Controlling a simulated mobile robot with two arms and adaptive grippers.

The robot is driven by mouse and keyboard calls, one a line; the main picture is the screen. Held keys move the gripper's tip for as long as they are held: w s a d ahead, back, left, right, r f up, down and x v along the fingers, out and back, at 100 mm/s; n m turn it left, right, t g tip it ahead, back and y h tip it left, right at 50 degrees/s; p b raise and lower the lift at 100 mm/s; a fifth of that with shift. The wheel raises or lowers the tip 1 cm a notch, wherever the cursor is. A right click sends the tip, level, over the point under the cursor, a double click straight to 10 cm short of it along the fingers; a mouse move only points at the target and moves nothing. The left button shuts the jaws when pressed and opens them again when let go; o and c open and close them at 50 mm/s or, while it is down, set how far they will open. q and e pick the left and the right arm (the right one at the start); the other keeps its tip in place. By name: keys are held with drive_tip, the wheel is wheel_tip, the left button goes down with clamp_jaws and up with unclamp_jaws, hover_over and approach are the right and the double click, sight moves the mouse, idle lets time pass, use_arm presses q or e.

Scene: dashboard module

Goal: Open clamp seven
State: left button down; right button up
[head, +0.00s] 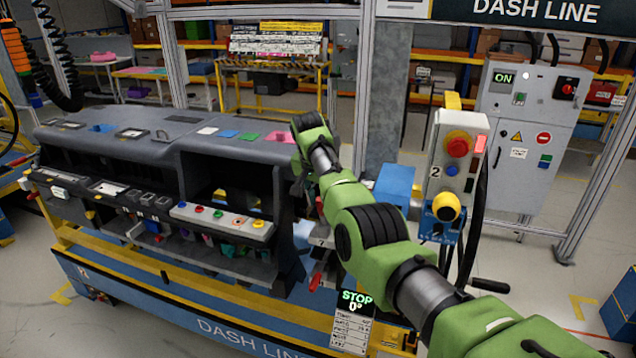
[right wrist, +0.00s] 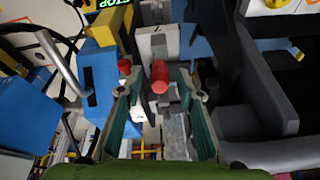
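Clamp seven shows in the right wrist view as a pale block marked 7 (right wrist: 158,42) with a red-tipped handle (right wrist: 160,76). A second red tip (right wrist: 124,67) is to its left. In the head view a 7 label (head: 321,243) sits at the dashboard's right end, with a red handle (head: 316,281) below it. My right gripper (right wrist: 158,100) is open, its two green-padded fingers on either side of the view's middle. The red tip appears between or just beyond the fingertips; contact cannot be told. In the head view my right arm mostly hides this gripper. My left gripper is not in view.
The dark dashboard (head: 130,140) rests on a blue and yellow fixture. A display (head: 356,302) reads STOP 0°. A control post (head: 448,170) marked 2 and a blue box (head: 393,186) stand close to my right arm. A grey cabinet (head: 525,130) is behind.

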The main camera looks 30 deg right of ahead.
drive_tip(key=v, duration=0.9)
drive_tip(key=shift+r, duration=0.25)
